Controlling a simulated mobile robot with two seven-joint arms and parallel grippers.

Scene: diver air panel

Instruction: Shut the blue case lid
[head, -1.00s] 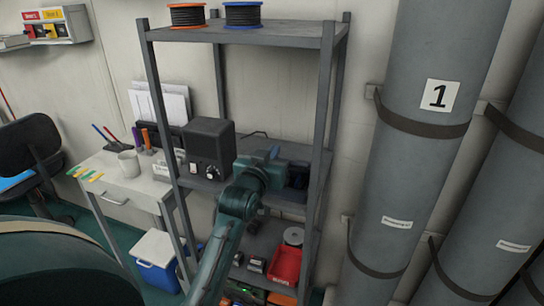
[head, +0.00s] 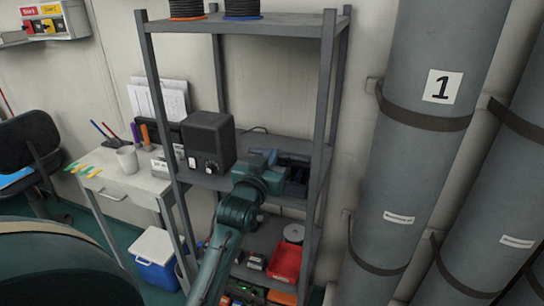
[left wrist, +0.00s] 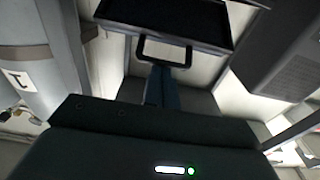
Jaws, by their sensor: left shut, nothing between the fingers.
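The blue case (head: 297,181) sits on the middle shelf of the grey rack, dark navy and partly hidden behind my left gripper. In the left wrist view a dark panel (left wrist: 165,18) with a handle loop (left wrist: 165,53) shows at the top; it looks like part of the case. I cannot tell the lid's exact angle. My left gripper (head: 270,157) is at the case's left side in the head view. In the left wrist view its fingers (left wrist: 161,86) are together and empty, pointing at the handle; contact is unclear. My right gripper is not in view.
A black speaker-like box (head: 208,142) stands left of the case on the shelf. Rack posts (head: 324,110) flank the space, and the top shelf (head: 250,32) is above. Large grey cylinders (head: 415,150) stand to the right. A red bin (head: 286,264) is on the shelf below.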

